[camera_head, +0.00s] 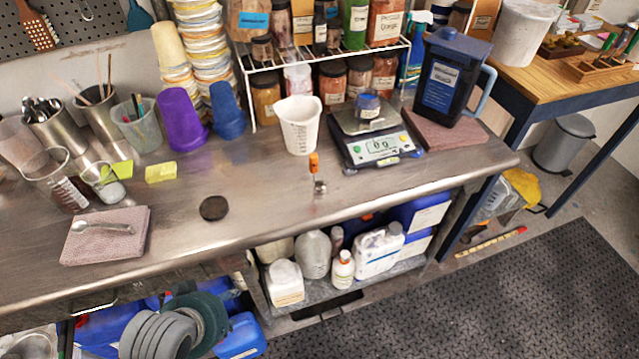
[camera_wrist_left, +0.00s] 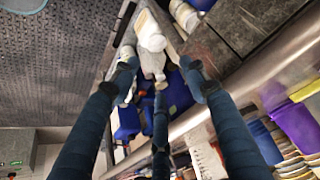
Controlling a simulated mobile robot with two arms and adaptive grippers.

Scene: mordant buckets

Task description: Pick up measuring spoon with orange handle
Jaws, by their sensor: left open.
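The measuring spoon with the orange handle (camera_head: 314,163) lies on the steel counter (camera_head: 258,205), in front of the white measuring cup. Its small metal bowl points toward the counter's front edge. I cannot make the spoon out in the left wrist view. My left gripper (camera_head: 203,318) is low at the bottom left of the head view, in front of the counter and well away from the spoon. In the left wrist view its dark blue fingers (camera_wrist_left: 160,74) are spread open with nothing between them. My right gripper is not in view.
The white measuring cup (camera_head: 300,125) stands close behind the spoon, and a digital scale (camera_head: 375,147) stands to its right. A dark round disc (camera_head: 214,208) lies to the left. A pink cloth (camera_head: 85,249) bears another spoon. The counter around the orange handle is mostly clear.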

